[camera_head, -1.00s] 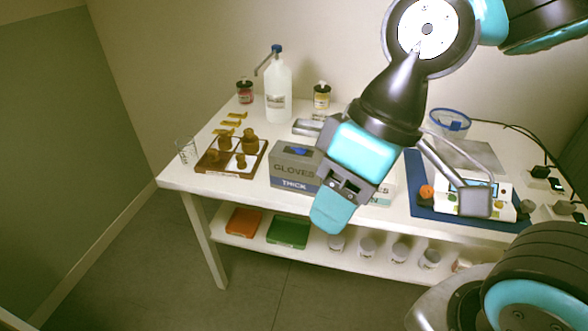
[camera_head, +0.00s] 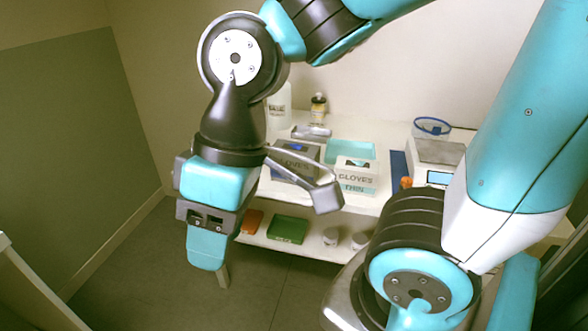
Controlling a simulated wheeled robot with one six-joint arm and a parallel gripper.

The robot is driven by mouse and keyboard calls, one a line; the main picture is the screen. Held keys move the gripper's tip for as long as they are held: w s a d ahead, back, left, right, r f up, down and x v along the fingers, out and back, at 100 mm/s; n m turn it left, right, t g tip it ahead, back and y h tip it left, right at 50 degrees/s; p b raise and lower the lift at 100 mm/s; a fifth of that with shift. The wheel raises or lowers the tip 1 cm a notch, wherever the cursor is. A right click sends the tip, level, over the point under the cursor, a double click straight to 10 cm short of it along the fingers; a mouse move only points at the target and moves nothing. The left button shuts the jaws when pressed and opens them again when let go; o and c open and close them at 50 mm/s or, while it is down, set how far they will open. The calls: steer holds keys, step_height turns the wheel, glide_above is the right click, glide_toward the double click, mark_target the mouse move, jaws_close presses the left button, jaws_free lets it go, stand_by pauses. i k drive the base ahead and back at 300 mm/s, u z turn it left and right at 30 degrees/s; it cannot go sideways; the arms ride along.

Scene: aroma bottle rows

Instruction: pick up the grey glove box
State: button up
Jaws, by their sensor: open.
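The grey glove box (camera_head: 300,152) stands on the white table, with part of its "GLOVES" lettering showing and a blue opening on top. My gripper (camera_head: 266,230) hangs in front of the table, nearer the camera than the box. It is open, with one finger pointing down at left and the other reaching right across the view below the box. Nothing shows between the fingers.
A white and teal box marked "GLOVES THIN" (camera_head: 357,178) stands right of the grey box. A scale (camera_head: 438,150) stands farther right. The lower shelf holds a green box (camera_head: 287,229).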

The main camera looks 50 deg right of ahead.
mark_target(312, 152)
steer(key=k, duration=0.5)
steer(key=z, duration=0.85)
steer(key=i, duration=0.5)
